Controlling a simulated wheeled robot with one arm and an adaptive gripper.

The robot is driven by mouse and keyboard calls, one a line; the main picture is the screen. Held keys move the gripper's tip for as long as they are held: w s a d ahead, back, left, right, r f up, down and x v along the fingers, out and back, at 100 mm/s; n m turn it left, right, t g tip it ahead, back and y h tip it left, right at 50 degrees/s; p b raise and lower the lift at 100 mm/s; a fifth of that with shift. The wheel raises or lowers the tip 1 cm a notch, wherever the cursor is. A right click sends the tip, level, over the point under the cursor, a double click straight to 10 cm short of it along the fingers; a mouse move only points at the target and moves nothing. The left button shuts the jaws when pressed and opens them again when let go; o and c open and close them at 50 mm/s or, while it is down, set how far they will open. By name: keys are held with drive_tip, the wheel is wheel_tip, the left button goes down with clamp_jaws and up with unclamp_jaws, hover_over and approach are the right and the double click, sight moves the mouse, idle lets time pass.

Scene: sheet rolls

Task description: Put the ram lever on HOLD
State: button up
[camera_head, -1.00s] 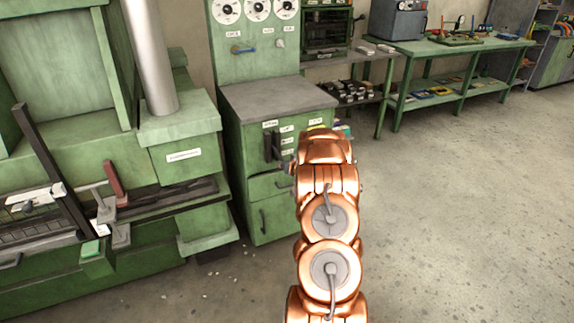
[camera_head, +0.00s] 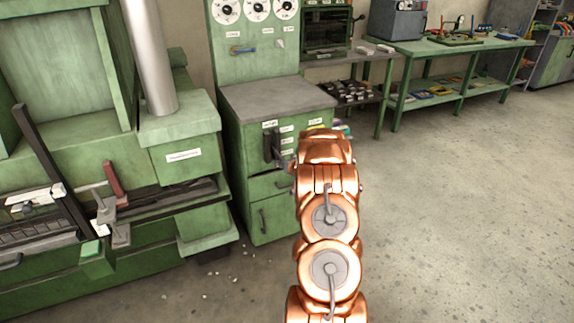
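A dark upright lever (camera_head: 268,147) sits on the front of the green control cabinet (camera_head: 250,197), under a white label. I take it for the ram lever. A column of small white labels (camera_head: 287,140) runs to its right; their words are too small to read. My copper arm reaches toward the cabinet front from below. My gripper (camera_head: 283,163) shows only as a small dark part at the arm's far end, close to the lever's right side. The arm hides the rest of it. I cannot tell whether it touches the lever or whether its fingers are open.
A green machine with a red-handled lever (camera_head: 115,178) stands at the left. Dials (camera_head: 257,10) and a blue-handled control (camera_head: 242,50) are on the panel above the cabinet. A green workbench (camera_head: 450,45) stands at the back right. The floor at right is clear.

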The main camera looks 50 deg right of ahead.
drive_tip(key=shift+s, duration=0.1)
drive_tip(key=v, duration=1.2)
idle(0.6)
